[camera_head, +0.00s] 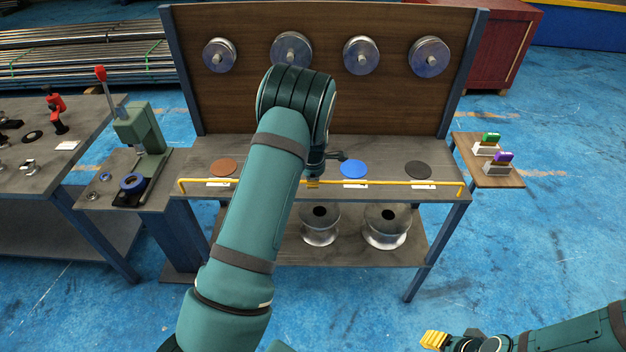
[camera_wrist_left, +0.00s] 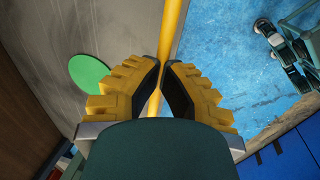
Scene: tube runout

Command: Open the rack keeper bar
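The yellow keeper bar (camera_head: 400,184) runs level along the front edge of the rack's shelf, with bent ends at the left and right. In the left wrist view the bar (camera_wrist_left: 173,28) passes between my left gripper's fingertips (camera_wrist_left: 163,68), which are drawn close together on it. In the head view my left gripper (camera_head: 313,183) is at the middle of the bar, mostly hidden by my forearm. My right gripper (camera_head: 434,340) is low at the right, away from the rack. Its yellow fingertips show, but their opening is unclear.
Metal spools (camera_head: 361,56) hang on the back board, and two more (camera_head: 387,226) stand on the lower shelf. Coloured discs, including a blue one (camera_head: 353,169), lie behind the bar. A green press (camera_head: 142,128) stands left, and a small side table (camera_head: 488,176) right.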

